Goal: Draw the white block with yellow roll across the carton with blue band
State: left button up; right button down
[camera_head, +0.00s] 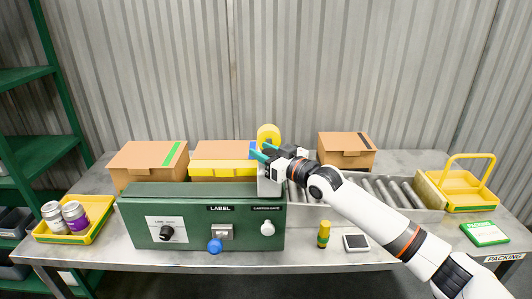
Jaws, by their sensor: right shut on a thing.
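The carton with the blue band (220,152) stands on the table behind the green machine, its blue band (253,148) near its right end. A yellow bar (222,168) hides part of its front. The yellow roll (268,132) shows at the carton's right end, above the teal fingertips of my right gripper (264,153). A white block (267,187) shows below the fingers. My right gripper is shut on the white block with yellow roll; the exact grip is partly hidden. I cannot tell whether the block touches the carton. My left gripper is not in view.
The green machine (130,225) with knobs stands in front. A roller conveyor (385,192) runs to the right. Other cartons stand left (150,160) and right (345,145). A yellow tray (75,232) holds cans; a yellow basket (465,190) stands right.

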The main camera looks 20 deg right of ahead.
jog(key=c, duration=0.9)
grip_release()
jog(key=b+v, duration=0.3)
jog(key=v, duration=0.9)
